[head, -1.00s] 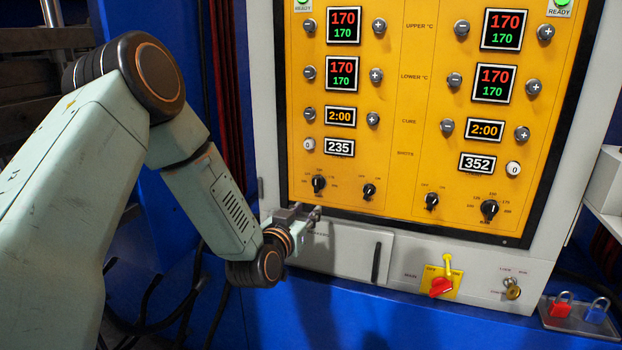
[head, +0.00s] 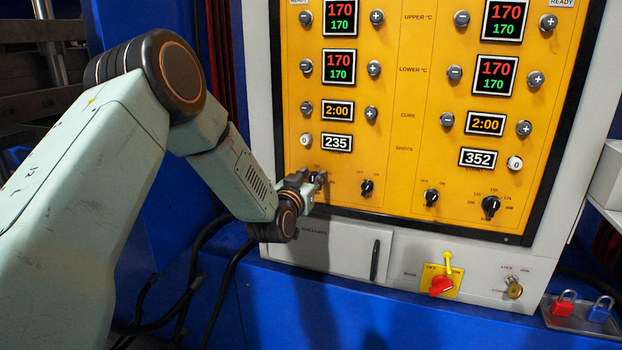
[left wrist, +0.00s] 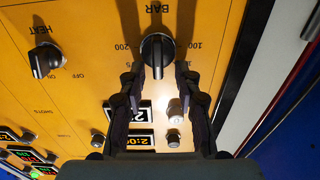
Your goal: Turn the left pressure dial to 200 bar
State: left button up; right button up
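The left pressure dial (left wrist: 157,50) is a black knob on the yellow panel, marked BAR, large in the upside-down left wrist view. The figure 200 stands to its left there and 100 to its right. Its grip bar lies roughly upright in that view; the exact reading is unclear. My left gripper (left wrist: 158,75) is open, with one finger on each side of the knob and visible gaps between. In the head view my left gripper (head: 314,181) is at the panel's lower left and covers most of this dial. My right gripper is not in view.
A small black heat switch (left wrist: 46,60) sits beside the dial; it also shows in the head view (head: 366,187). The right pressure dial (head: 490,207) is farther right. Counter displays (head: 337,142) and buttons are above. A red main switch (head: 440,286) is below the panel.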

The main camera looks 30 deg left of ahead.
pick_arm(q)
jog(key=shift+w+d, duration=0.1)
jog(key=shift+c, duration=0.3)
jog(key=shift+c, duration=0.8)
grip_shut()
